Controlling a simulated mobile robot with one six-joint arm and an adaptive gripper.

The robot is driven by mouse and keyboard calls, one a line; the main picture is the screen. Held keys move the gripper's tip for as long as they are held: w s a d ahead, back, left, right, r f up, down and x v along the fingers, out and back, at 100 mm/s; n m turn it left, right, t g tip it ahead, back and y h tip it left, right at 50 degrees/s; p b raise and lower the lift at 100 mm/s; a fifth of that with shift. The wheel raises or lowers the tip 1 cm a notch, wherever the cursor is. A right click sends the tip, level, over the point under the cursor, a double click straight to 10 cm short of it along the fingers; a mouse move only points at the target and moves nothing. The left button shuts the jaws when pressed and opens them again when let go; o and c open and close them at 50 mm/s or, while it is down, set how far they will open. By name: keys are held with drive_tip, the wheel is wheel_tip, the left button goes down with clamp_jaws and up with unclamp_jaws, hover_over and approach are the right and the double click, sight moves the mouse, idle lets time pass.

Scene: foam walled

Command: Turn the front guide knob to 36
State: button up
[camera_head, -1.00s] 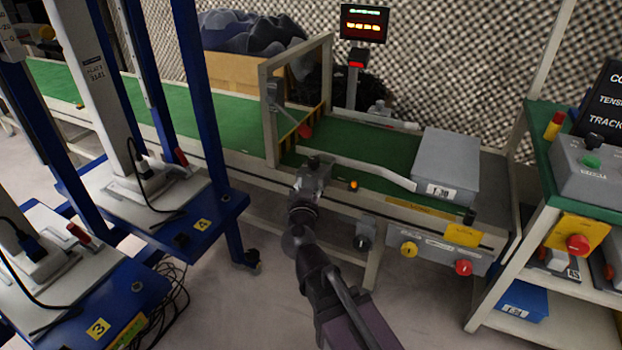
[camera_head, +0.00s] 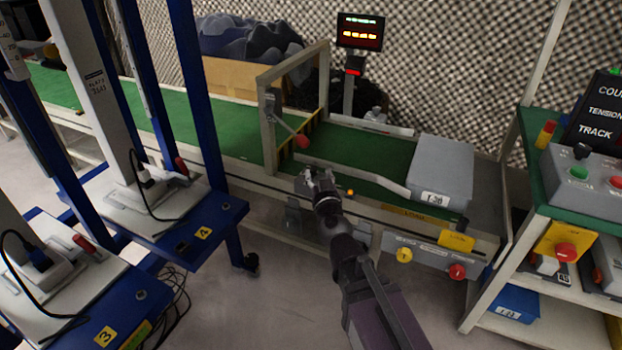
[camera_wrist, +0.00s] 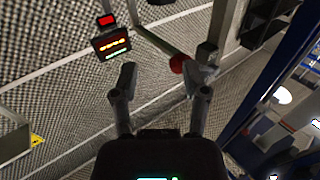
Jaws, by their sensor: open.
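My gripper (camera_head: 310,177) is open and empty above the near edge of the green conveyor belt (camera_head: 370,150). Its two fingers stand apart in the wrist view (camera_wrist: 165,82). A red ball on a lever (camera_head: 302,141) hangs from the gate frame just beyond my gripper. In the wrist view the red ball (camera_wrist: 177,64) shows near the right fingertip; contact cannot be told. A grey guide rail (camera_head: 375,180) runs along the belt's near side to a grey box (camera_head: 441,172). I cannot clearly identify the front guide knob; my arm covers part of the conveyor's front side.
A lit display (camera_head: 360,32) stands behind the belt. Blue-framed carts (camera_head: 185,215) stand left, a green-topped shelf (camera_head: 540,190) right. Floor between is partly clear.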

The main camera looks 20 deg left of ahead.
drive_tip(key=d+f+g+h+p, duration=0.35)
drive_tip(key=d+g+p, duration=0.6)
drive_tip(key=d, duration=1.05)
drive_tip(key=s+d+m+g+h+p, duration=0.2)
drive_tip(key=s+d+m+g, duration=0.1)
drive_tip(key=d, duration=0.7)
drive_tip(key=s+d+f+m+g+h+p, duration=0.1)
drive_tip(key=s+d, duration=0.4)
drive_tip(key=d, duration=0.5)
drive_tip(key=m+g+h+p, duration=0.1)
drive_tip(key=g+h, duration=0.1)
drive_tip(key=shift+s+m+h, duration=0.25)
drive_tip(key=shift+m+h, duration=0.1)
drive_tip(key=shift+m, duration=0.05)
drive_tip(key=shift+d+f+g, duration=0.1)
drive_tip(key=shift+g, duration=0.15)
